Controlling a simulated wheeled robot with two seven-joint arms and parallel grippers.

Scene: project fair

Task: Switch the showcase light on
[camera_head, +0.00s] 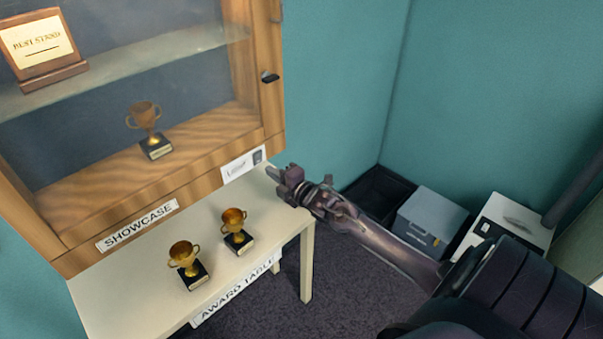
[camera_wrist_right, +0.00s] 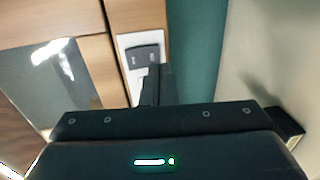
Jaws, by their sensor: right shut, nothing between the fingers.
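The wooden showcase (camera_head: 205,182) with a glass front hangs above the award table. At its lower right corner is a white plate (camera_head: 236,168) reading "LIGHT", with a small dark switch (camera_head: 258,156) at its right end. The switch also shows in the right wrist view (camera_wrist_right: 143,56), just beyond my fingers. My right gripper (camera_head: 276,175) is shut and empty, close to the switch, below and right of it in the head view. I cannot tell whether it touches the switch, or whether the light is on. My left gripper is not in view.
A cream award table (camera_head: 130,297) carries two gold trophies (camera_head: 185,262) (camera_head: 234,228) under the showcase. Inside stand another trophy (camera_head: 144,118) and a plaque (camera_head: 40,45). A dark door knob (camera_head: 270,77) sticks out. Grey (camera_head: 430,218) and white (camera_head: 508,232) boxes stand right on the floor.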

